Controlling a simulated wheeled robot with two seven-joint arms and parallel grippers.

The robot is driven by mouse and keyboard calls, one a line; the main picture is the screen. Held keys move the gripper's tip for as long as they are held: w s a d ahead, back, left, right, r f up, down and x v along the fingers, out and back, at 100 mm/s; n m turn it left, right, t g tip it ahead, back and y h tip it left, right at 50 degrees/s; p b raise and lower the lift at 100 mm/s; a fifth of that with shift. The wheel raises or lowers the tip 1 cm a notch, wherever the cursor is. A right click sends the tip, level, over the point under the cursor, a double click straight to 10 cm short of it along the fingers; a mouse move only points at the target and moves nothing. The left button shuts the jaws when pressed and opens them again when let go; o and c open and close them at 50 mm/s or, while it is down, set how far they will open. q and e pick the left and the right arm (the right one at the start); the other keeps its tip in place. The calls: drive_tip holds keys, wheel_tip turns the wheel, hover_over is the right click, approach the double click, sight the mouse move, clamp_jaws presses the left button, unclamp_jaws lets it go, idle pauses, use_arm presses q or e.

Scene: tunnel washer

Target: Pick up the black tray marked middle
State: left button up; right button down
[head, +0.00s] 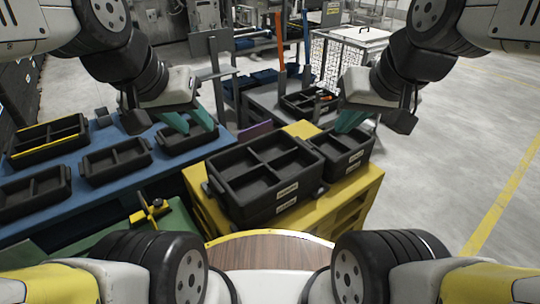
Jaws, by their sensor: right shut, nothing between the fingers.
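Several black trays are in view, and their labels are too small to read, so I cannot tell which is marked middle. A large four-compartment black tray (250,203) sits on the yellow stand, with pale labels on its front. A smaller black tray (345,165) is beside it on the right. My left gripper (190,121) has its green fingers spread apart, empty, over the far end of a two-compartment black tray (178,149) on the blue table. My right gripper (350,121) is shut and empty, above the back of the smaller tray on the stand.
The blue table (130,185) at left holds more black trays, including one with a yellow edge (45,140). The yellow stand (355,203) is in front of me. Another dark tray (310,102) lies on a grey table behind. Open floor (450,150) is at right.

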use_arm(q)
drive_tip(key=shift+w+d, duration=0.15)
drive_tip(key=shift+d, duration=0.1)
drive_tip(key=shift+o, duration=1)
drive_tip(key=shift+w, duration=0.1)
drive_tip(key=m+g, duration=0.5)
drive_tip(key=m, duration=0.5)
hover_over(286, 180)
drive_tip(key=a, duration=0.1)
drive_tip(key=shift+y, duration=0.4)
drive_tip(key=f, duration=3)
drive_tip(key=shift+s+a+f, duration=0.1)
drive_tip(key=shift+s+f, duration=0.1)
drive_tip(key=shift+s, duration=0.1)
drive_tip(key=shift+w+d+f, duration=0.1)
drive_tip(key=shift+d+f, duration=0.05)
drive_tip(key=shift+f, duration=1.15)
drive_tip(key=shift+w+d+f, duration=0.1)
drive_tip(key=shift+d+f, duration=0.1)
drive_tip(key=shift+f, duration=1.15)
drive_tip(key=shift+w+d+f, duration=0.1)
drive_tip(key=shift+d+f, duration=0.05)
drive_tip(key=shift+f, duration=1.15)
drive_tip(key=shift+f, duration=0.25)
